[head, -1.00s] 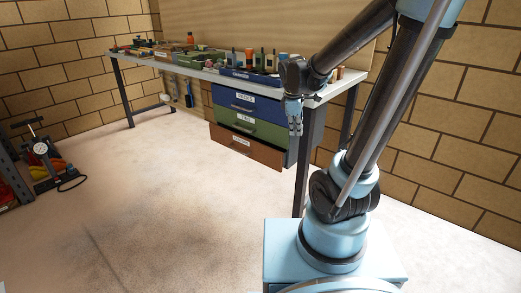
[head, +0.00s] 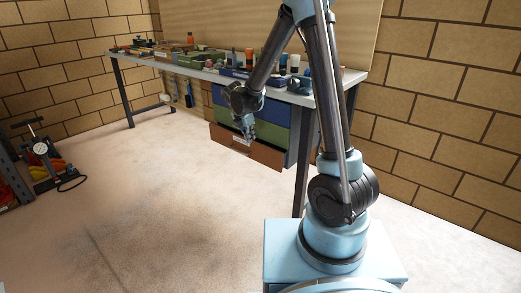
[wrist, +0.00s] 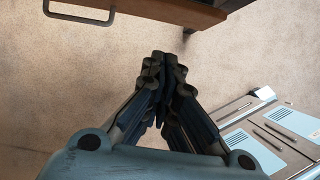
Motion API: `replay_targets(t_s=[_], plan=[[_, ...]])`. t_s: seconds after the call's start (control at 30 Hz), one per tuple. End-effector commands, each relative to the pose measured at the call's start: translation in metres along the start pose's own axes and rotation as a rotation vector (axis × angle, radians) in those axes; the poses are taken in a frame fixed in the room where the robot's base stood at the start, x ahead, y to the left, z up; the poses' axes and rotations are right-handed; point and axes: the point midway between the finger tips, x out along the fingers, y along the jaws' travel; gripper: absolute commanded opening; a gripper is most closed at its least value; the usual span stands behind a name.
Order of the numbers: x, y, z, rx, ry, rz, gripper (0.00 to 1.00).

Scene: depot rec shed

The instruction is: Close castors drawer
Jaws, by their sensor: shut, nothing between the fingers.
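The bottom drawer (head: 265,154) under the workbench has a brown front with a pale label, too small to read surely. It stands out past the blue drawer (head: 226,96) and green drawer (head: 272,134) above it, so it is partly open. My gripper (head: 247,135) is shut and empty, pointing down beside the brown front near its label. In the wrist view the shut fingers (wrist: 164,62) hang over bare floor. The brown drawer (wrist: 180,10) and a dark bar handle (wrist: 80,14) show at the top edge, apart from the fingers. My arm hides part of the upper drawers.
The workbench top (head: 300,98) carries several bottles, boxes and small tools. A bench leg (head: 301,165) stands right of the drawers. A floor pump (head: 42,150) stands at far left. The floor in front of the drawers is clear.

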Motion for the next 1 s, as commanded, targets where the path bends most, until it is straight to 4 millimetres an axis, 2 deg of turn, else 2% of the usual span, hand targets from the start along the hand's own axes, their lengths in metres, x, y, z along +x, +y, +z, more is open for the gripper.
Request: replay_targets(t_s=[0.27,0.9,1.0], plan=[[0.018,0.005,-0.003,-0.024,-0.003,0.000,0.00],[0.103,0.004,-0.003,-0.022,-0.003,0.000,0.00],[0.108,0.004,0.011,-0.019,-0.002,0.000,0.00]])
